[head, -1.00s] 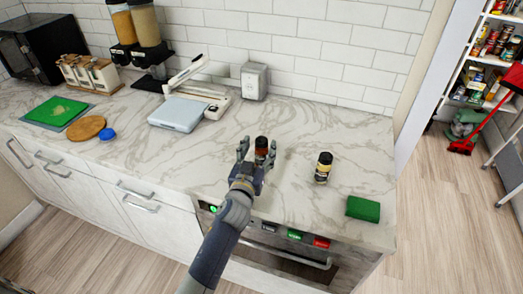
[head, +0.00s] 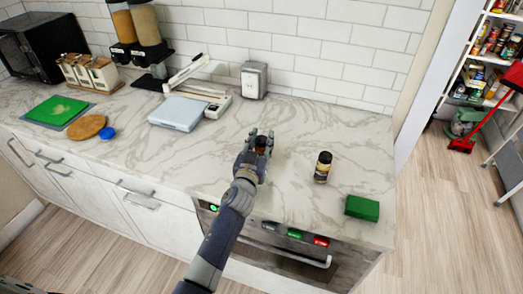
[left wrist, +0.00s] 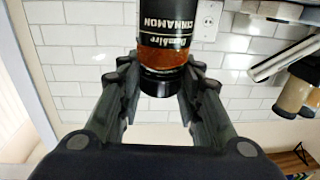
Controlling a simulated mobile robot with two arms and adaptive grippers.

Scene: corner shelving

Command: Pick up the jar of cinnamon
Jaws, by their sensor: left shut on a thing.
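The cinnamon jar (left wrist: 165,30) fills the top middle of the left wrist view. It has a black label reading CINNAMON, reddish-brown contents and a black end. My left gripper (left wrist: 161,82) has a finger on each side of the jar's dark end and is shut on it. In the head view my left gripper (head: 262,142) is over the marble counter, and its fingers hide most of the jar (head: 261,143). I cannot tell whether the jar still touches the counter. My right gripper is not in view.
A second jar (head: 323,167) with a dark cap stands right of my gripper. A green block (head: 362,207) lies near the counter's front right corner. A scale (head: 180,112) and a grey-white box (head: 254,80) stand behind. The counter (head: 200,160) left of my gripper is clear.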

